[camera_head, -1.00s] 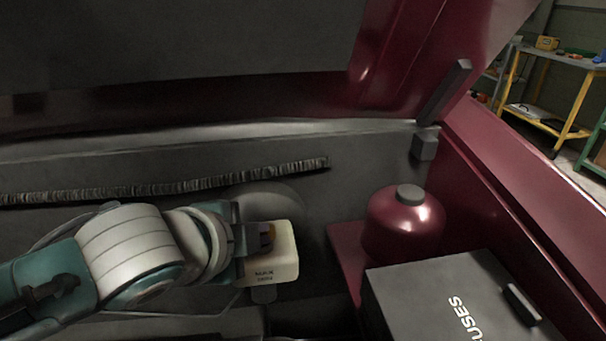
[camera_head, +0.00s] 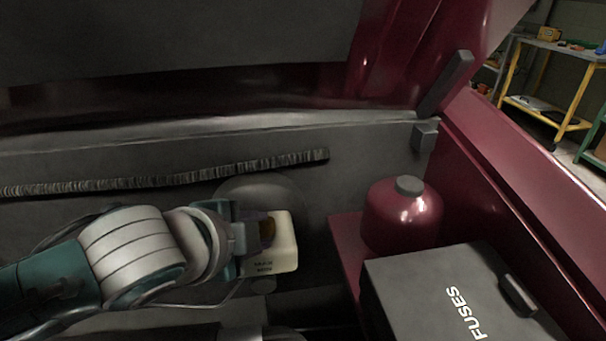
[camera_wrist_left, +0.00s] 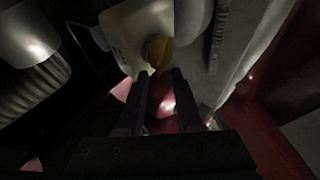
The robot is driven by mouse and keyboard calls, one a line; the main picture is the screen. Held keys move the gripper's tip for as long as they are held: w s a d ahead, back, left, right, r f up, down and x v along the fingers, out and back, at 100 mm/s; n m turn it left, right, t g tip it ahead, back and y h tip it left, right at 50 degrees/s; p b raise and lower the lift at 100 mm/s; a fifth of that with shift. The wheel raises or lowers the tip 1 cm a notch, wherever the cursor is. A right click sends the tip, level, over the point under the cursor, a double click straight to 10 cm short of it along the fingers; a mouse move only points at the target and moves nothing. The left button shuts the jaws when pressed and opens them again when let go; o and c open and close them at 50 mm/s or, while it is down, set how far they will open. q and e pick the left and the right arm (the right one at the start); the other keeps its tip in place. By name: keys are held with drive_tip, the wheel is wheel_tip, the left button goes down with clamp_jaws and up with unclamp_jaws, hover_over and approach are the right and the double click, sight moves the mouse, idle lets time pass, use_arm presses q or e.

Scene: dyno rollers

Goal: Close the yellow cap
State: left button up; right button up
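The yellow cap (camera_head: 267,231) shows brownish at the upper left of a cream-white reservoir (camera_head: 284,250). In the left wrist view the cap (camera_wrist_left: 158,54) is dull yellow against the reservoir (camera_wrist_left: 133,30). My left gripper (camera_head: 256,232) is beside the cap, on its left in the head view, and partly hides it. In the left wrist view my left gripper (camera_wrist_left: 161,74) has its two dark fingers apart, with the cap at or just beyond the tips. Contact is unclear. I cannot tell whether the cap is open or closed. My right gripper is out of view.
A dark red rounded tank (camera_head: 402,218) stands right of the reservoir. A grey fuse box (camera_head: 420,275) is in front of it. A ribbed hose (camera_head: 170,178) runs along the back wall. The raised red hood (camera_head: 400,60) is overhead.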

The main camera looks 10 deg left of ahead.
use_arm(q)
drive_tip(key=shift+s+r, duration=0.15)
drive_tip(key=shift+r, duration=0.1)
drive_tip(key=p+v, duration=0.3)
drive_tip(key=v, duration=0.6)
drive_tip(key=shift+s, duration=0.15)
